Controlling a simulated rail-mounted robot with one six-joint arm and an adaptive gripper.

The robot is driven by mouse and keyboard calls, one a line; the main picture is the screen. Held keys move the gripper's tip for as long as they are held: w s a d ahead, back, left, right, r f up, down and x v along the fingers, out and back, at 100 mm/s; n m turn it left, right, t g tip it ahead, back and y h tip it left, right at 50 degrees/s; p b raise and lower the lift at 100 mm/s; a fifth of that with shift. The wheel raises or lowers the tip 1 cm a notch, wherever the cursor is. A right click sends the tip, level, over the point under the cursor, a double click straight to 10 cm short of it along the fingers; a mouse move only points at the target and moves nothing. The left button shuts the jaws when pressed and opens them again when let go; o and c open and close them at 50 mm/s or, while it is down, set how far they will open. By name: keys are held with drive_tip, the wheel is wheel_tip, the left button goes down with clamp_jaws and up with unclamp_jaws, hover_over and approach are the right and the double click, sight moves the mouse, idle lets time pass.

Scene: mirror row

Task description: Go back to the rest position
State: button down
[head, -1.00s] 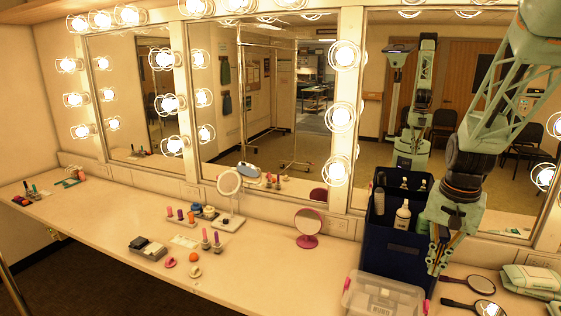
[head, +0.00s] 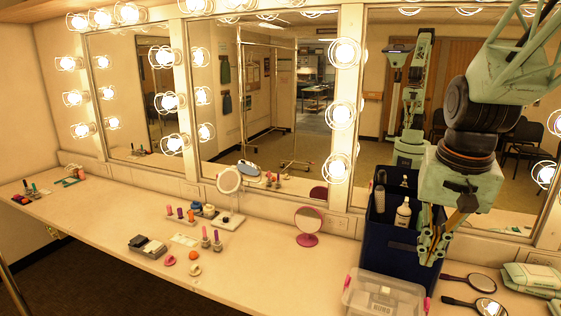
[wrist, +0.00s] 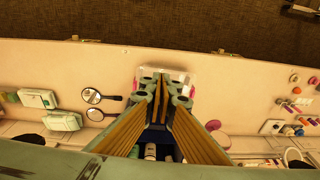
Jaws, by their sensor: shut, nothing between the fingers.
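My gripper (head: 431,252) is shut and empty. In the head view it points down in front of the dark blue bin (head: 376,240), near the bin's right side, and hides part of it. The gripper also shows in the wrist view (wrist: 161,78), with its fingertips together over the clear lidded box. The bin holds a white bottle (head: 402,212) and other bottles. Whether the gripper touches the bin cannot be told.
A clear box (head: 383,294) with pink latches stands before the bin. Two hand mirrors (head: 470,301) and green-white packs (head: 530,279) lie to the right. A pink round mirror (head: 308,226) stands left. Lit mirrors line the wall behind the counter (head: 262,262).

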drive_tip(key=s+a+r+n, duration=0.1)
drive_tip(key=s+a+r, duration=0.1)
drive_tip(key=s, duration=0.6)
drive_tip(key=s+a+r+n+t+b, duration=0.1)
drive_tip(key=s+a+r+n, duration=0.1)
drive_tip(key=s+a, duration=0.3)
drive_tip(key=s+a+r+n+t, duration=0.1)
drive_tip(key=s+a, duration=0.3)
drive_tip(key=s, duration=0.7)
drive_tip(key=shift+s+r+n+b, duration=0.4)
drive_tip(key=shift+n, duration=0.1)
idle(0.4)
